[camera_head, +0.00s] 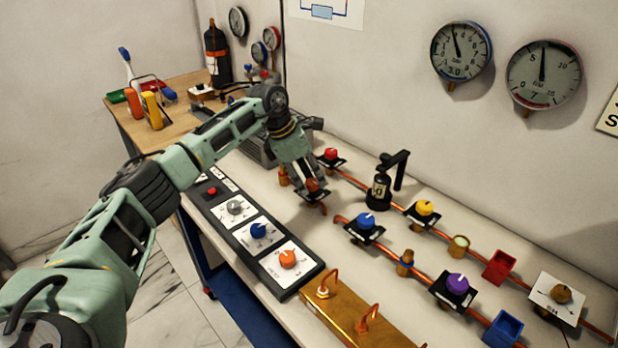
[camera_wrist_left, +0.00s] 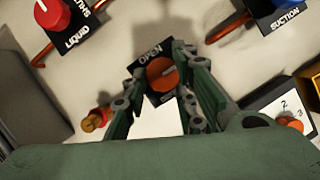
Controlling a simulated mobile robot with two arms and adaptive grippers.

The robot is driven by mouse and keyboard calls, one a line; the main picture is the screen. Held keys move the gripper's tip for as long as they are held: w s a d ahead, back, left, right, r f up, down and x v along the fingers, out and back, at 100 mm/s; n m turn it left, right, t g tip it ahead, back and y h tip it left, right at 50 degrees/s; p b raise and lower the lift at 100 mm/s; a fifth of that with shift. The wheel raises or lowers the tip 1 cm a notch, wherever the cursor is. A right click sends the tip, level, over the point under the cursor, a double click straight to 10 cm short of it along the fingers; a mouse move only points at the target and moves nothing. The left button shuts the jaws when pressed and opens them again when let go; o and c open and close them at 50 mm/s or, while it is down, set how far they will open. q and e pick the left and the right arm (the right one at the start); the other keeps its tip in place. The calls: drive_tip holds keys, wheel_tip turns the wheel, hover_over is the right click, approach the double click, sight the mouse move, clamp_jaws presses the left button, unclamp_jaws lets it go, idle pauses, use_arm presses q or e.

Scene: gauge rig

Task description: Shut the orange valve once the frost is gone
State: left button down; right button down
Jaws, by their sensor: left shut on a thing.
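The orange valve (camera_head: 314,184) stands on the bench, partly hidden by my left gripper (camera_head: 311,187) in the head view. In the left wrist view its round orange knob (camera_wrist_left: 161,74) sits on a black plate, with the word OPEN readable at one edge. My left gripper (camera_wrist_left: 163,82) is shut on this knob, one finger on each side. I make out no clear frost on the copper pipes in view. My right gripper is not in view.
Red (camera_head: 331,154), blue (camera_head: 365,221), yellow (camera_head: 425,208) and purple (camera_head: 457,283) knobs stand nearby. A black control panel (camera_head: 250,232) lies along the bench's front. A black device (camera_head: 380,187) stands behind. Two large gauges (camera_head: 461,52) hang on the wall.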

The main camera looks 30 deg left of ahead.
use_arm(q)
drive_tip(key=shift+w+a+r, duration=0.25)
drive_tip(key=shift+a+r, duration=0.05)
drive_tip(key=shift+r, duration=0.05)
drive_tip(key=c, duration=1.7)
unclamp_jaws()
drive_tip(key=shift+o, duration=0.7)
drive_tip(key=shift+f, duration=0.25)
drive_tip(key=shift+d+f, duration=0.1)
drive_tip(key=shift+d, duration=0.05)
drive_tip(key=v, duration=1.2)
